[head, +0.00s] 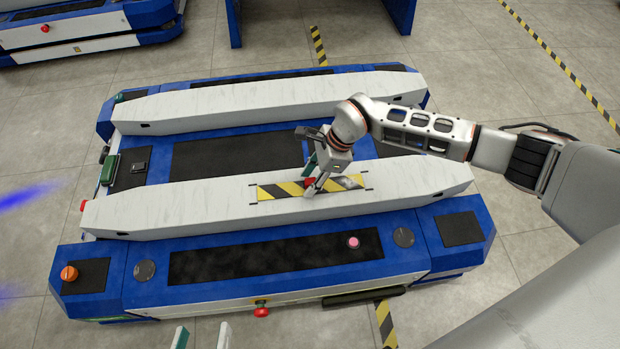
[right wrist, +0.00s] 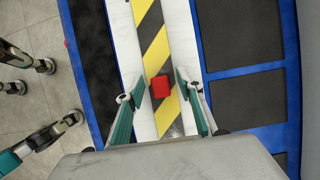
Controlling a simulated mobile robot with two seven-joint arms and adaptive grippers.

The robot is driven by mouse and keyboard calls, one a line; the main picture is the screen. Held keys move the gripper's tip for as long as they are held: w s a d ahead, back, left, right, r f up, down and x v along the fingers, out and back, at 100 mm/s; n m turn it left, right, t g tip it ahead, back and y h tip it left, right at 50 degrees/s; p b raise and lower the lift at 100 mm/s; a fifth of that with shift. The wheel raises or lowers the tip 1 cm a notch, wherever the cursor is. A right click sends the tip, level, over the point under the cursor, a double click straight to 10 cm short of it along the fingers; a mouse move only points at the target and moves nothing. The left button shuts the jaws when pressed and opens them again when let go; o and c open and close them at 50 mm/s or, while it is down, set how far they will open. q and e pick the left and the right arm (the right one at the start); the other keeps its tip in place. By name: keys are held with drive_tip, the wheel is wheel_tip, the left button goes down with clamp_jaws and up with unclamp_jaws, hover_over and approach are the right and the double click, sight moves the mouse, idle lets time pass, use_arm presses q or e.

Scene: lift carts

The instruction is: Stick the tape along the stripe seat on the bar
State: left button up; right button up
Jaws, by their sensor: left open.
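The bar (head: 180,205) is a long white beam along the near side of a blue cart. A yellow-and-black striped tape (head: 270,191) lies on its top, with small dark marks at its ends. In the right wrist view the tape (right wrist: 150,35) runs along the bar, with a grey patch past the red block. A red block (right wrist: 160,87) sits on the tape, between my right gripper's fingers. My right gripper (head: 315,186) is over the tape; in its wrist view the fingers stand apart with gaps beside the block. My left gripper (head: 202,338) is open at the bottom edge.
A second white bar (head: 230,98) runs parallel behind, across a dark recess. The near deck has a pink button (head: 353,242), an orange knob (head: 69,273) and a red knob (head: 261,311) on the front side. Another cart (head: 70,30) stands at the back left.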

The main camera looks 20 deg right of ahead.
drive_tip(key=v, duration=1.2)
idle(0.3)
